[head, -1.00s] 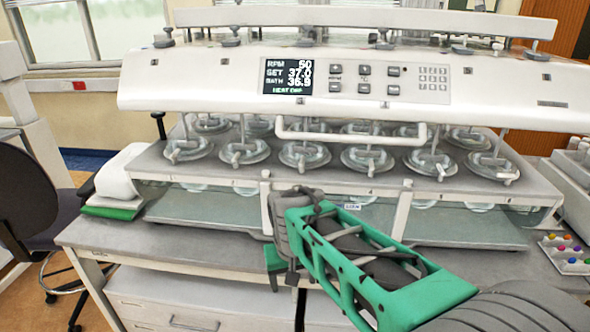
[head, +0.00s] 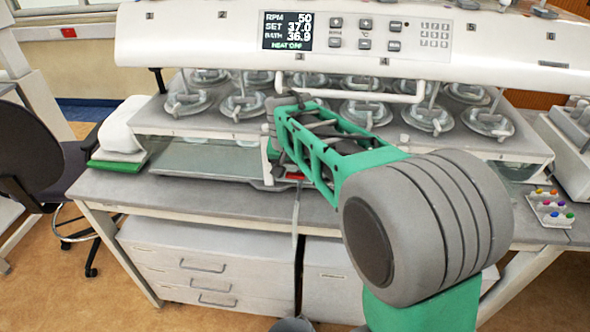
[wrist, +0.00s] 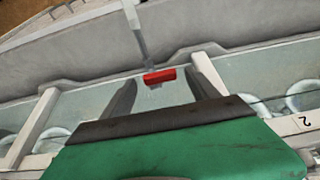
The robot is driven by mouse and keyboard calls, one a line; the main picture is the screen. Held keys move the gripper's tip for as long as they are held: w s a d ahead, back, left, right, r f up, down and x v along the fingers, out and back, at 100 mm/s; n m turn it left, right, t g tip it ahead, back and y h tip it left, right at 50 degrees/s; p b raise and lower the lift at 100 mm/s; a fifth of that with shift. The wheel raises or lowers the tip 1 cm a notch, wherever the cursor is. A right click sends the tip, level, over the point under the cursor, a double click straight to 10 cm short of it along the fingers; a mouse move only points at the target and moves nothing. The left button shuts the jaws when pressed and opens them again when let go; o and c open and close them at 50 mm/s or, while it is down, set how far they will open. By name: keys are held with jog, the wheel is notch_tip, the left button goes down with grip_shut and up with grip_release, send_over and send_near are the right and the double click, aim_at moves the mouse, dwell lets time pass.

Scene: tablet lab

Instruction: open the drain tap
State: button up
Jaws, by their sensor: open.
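The drain tap's red handle (wrist: 160,76) shows in the wrist view, crosswise at the front of the bath. A little of the red handle (head: 297,177) also shows in the head view below my arm. A grey tube (wrist: 138,38) runs from beside the handle. My gripper (wrist: 165,72) is open. In the wrist view its two dark fingers stand to the left and right of the handle, with a gap on each side. Whether the fingertips reach as deep as the handle, I cannot tell. In the head view my arm hides most of the gripper.
The dissolution bath (head: 210,157) stands on a grey bench (head: 150,190), with several round vessels and a display reading HEAT OFF. Drawers (head: 200,262) are under the bench. A tray of coloured caps (head: 552,206) is at the right, a chair (head: 40,150) at the left.

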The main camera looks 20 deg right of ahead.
jog(key=shift+c, duration=0.3)
jog(key=c, duration=1.3)
jog(key=shift+n, duration=0.3)
jog(key=n+b, duration=0.1)
jog(key=n+y+b, duration=0.1)
jog(key=n, duration=0.1)
jog(key=shift+s+d+t+y, duration=0.2)
jog(key=shift+s+t+y, duration=0.1)
jog(key=n, duration=0.2)
jog(key=n+y, duration=0.1)
jog(key=n, duration=0.1)
jog(key=n+y, duration=0.1)
jog(key=shift+s+d+n, duration=0.25)
jog(key=shift+n, duration=0.15)
